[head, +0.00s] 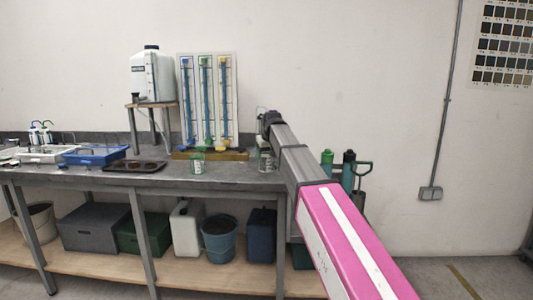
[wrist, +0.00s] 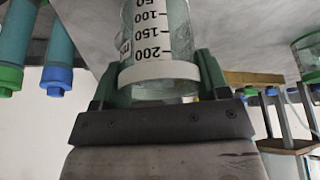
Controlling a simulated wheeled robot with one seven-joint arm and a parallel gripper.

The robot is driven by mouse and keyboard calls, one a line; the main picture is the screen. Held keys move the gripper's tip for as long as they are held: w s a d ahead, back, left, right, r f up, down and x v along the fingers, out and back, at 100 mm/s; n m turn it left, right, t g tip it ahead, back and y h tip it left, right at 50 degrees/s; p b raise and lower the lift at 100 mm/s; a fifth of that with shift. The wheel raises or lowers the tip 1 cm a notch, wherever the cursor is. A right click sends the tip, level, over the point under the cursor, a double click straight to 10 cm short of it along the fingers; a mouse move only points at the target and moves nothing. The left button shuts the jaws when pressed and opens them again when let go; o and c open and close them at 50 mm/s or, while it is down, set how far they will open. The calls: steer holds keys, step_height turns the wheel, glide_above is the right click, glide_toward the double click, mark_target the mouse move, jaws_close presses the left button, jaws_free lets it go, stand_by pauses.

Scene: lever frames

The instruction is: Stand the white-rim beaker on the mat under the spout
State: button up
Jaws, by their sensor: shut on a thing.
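The white-rim beaker (wrist: 160,72) is a clear glass with black graduation marks, seen close up in the wrist view. My gripper (wrist: 158,80) has its two green fingers on either side of it, just by the white rim, and is shut on it. In the head view my gripper (head: 268,119) is above the right end of the bench; the held beaker is mostly hidden behind it. A dark mat (head: 118,168) lies on the bench at left, below a spout (head: 137,96) on a white jug (head: 152,74). Small dark items seem to be on the mat.
A green-rim beaker (head: 197,163) and another clear beaker (head: 265,162) stand on the bench. The jug rests on a wooden stand (head: 160,104). A panel of coloured tubes (head: 207,100) stands at the back. A blue tray (head: 95,155) is left of the mat. Bottles (head: 348,158) stand at right.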

steer(key=shift+w+f, duration=0.45)
steer(key=shift+f, duration=0.25)
steer(key=shift+w+d+f, duration=0.1)
steer(key=shift+w+f, duration=0.05)
steer(key=shift+w, duration=2)
steer(key=shift+w+d+f, duration=0.1)
steer(key=shift+w, duration=2)
steer(key=shift+f, duration=0.25)
steer(key=o, duration=1)
